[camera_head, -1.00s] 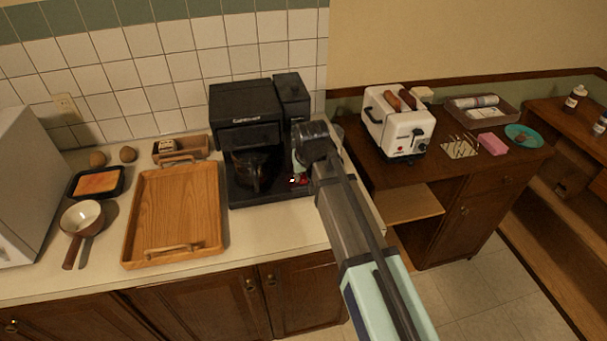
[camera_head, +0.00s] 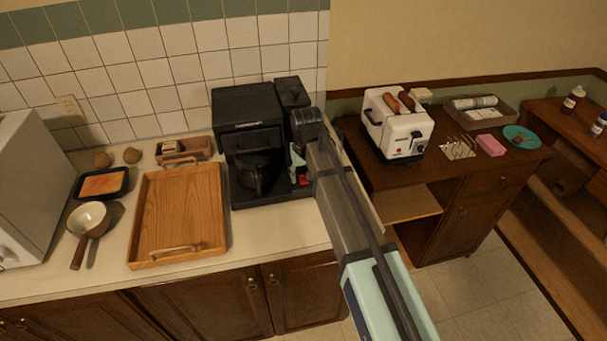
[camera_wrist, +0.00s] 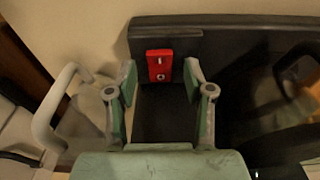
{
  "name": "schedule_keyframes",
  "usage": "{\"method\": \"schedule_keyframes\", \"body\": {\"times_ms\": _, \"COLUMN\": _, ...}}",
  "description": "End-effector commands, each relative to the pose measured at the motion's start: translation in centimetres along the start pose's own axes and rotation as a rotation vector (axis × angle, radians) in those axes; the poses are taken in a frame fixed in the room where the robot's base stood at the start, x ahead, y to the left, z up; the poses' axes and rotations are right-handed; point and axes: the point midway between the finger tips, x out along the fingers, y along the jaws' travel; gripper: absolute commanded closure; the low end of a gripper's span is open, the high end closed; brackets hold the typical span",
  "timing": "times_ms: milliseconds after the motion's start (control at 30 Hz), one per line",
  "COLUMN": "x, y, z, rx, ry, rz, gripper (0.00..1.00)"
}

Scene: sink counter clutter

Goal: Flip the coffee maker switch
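The black coffee maker (camera_head: 246,105) stands on the counter against the tiled wall, with a dark glass carafe (camera_head: 250,175) in it. Its red switch (camera_wrist: 159,65) sits on the black base in the wrist view. A small red patch (camera_head: 304,181) also shows beside my gripper in the head view. My gripper (camera_wrist: 161,80) is open and empty, its fingers apart on either side of the switch in the picture. I cannot tell whether a finger touches the switch. In the head view my arm partly hides the coffee maker's right side.
A wooden tray (camera_head: 139,224) lies left of the coffee maker, with a small pan (camera_head: 89,217) beyond it. A white toaster (camera_head: 400,130) stands on the lower wooden cabinet to the right. The carafe's dark body (camera_wrist: 300,75) is close to the right finger in the wrist view.

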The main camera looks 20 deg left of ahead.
Motion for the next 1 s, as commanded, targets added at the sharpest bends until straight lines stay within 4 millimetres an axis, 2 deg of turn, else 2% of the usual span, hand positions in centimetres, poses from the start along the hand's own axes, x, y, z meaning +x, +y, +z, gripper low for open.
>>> {"method": "schedule_keyframes", "body": {"times_ms": 167, "x": -0.4, "y": 0.0, "z": 0.0, "rx": 0.0, "ry": 0.001, "rz": 0.0, "gripper": 0.48}}
{"method": "schedule_keyframes", "body": {"times_ms": 267, "x": -1.3, "y": 0.0, "z": 0.0, "rx": 0.0, "ry": 0.002, "rz": 0.0, "gripper": 0.48}}
{"method": "schedule_keyframes", "body": {"times_ms": 700, "x": -9.2, "y": 0.0, "z": -0.1, "rx": 0.0, "ry": 0.003, "rz": 0.0, "gripper": 0.48}}
{"method": "schedule_keyframes", "body": {"times_ms": 833, "x": -10.9, "y": 0.0, "z": -0.1, "rx": 0.0, "ry": 0.002, "rz": 0.0, "gripper": 0.48}}
{"method": "schedule_keyframes", "body": {"times_ms": 1000, "x": -11.9, "y": 0.0, "z": 0.0, "rx": 0.0, "ry": 0.0, "rz": 0.0, "gripper": 0.48}}
